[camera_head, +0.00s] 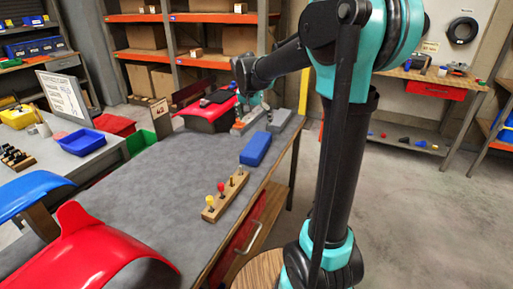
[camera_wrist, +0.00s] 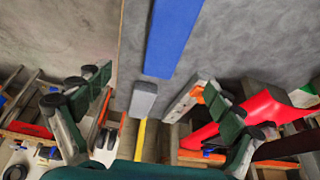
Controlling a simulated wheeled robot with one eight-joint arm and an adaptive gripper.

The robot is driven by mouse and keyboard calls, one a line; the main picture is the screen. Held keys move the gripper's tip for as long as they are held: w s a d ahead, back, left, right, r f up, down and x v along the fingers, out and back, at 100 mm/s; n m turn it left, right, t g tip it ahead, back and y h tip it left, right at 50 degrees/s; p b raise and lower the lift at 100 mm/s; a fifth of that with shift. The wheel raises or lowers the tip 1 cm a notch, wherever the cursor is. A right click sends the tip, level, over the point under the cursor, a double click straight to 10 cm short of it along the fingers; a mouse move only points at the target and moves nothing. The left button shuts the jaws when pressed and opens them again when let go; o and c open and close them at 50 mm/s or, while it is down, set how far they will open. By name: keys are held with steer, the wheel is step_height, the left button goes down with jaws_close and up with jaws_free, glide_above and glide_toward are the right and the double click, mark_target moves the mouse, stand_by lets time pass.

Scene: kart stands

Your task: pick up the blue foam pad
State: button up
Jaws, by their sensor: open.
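The blue foam pad (camera_head: 255,148) lies flat on the grey workbench top (camera_head: 150,190), near its right edge. In the wrist view the pad (camera_wrist: 172,38) runs from the top edge down to the middle. My gripper (camera_head: 252,106) is beyond the pad in the head view, over the far end of the bench and partly hidden by the arm. In the wrist view my gripper (camera_wrist: 163,98) is open, with its two fingers spread wide and nothing between them touching. The pad is apart from both fingers.
A grey block (camera_head: 279,119) lies just beyond the pad, beside a grey and orange block (camera_head: 248,121). A wooden peg strip (camera_head: 226,194) with coloured knobs lies nearer. The bench middle is clear.

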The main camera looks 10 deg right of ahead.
glide_toward(257, 142)
steer(key=x, duration=0.5)
steer(key=shift+s+d+f, duration=0.1)
steer(key=shift+s+d, duration=0.05)
steer(key=shift+d, duration=0.25)
steer(key=shift+a+x, duration=0.2)
steer(key=shift+x, duration=1.15)
steer(key=shift+a+x, duration=0.2)
steer(key=shift+x, duration=1.15)
steer(key=shift+c, duration=0.5)
steer(key=c, duration=1)
steer(key=shift+c, duration=0.2)
